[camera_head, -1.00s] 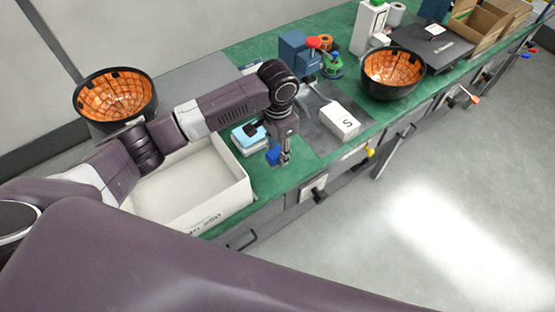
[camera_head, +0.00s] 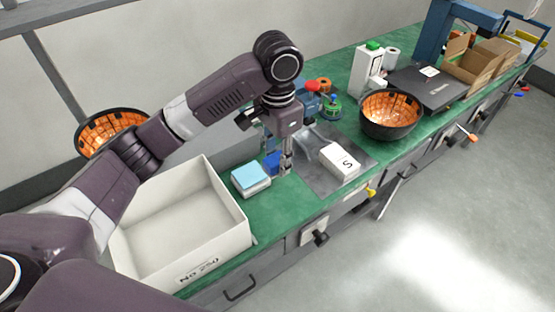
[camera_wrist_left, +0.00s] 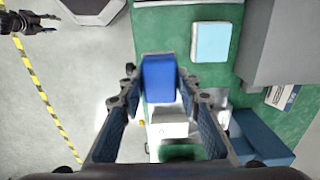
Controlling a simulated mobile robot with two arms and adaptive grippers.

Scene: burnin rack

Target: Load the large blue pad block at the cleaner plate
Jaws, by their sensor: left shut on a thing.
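My left gripper (camera_head: 285,165) is shut on a blue block (camera_head: 272,161), just above the green bench. In the left wrist view the blue block (camera_wrist_left: 159,78) is between the fingertips of the left gripper (camera_wrist_left: 160,92). A flat grey plate (camera_head: 313,182) lies on the bench just right of the gripper; it may be the cleaner plate. A white box marked S (camera_head: 340,163) stands on it. A white block with a light-blue top (camera_head: 250,178) is left of the gripper and apart from it.
A large white bin (camera_head: 215,258) stands left on the bench (camera_head: 283,207). A black bowl with orange lining (camera_head: 388,128) is to the right. Blue equipment with a red knob (camera_head: 312,87) stands behind the gripper. A second orange-lined bowl (camera_head: 92,135) is far left.

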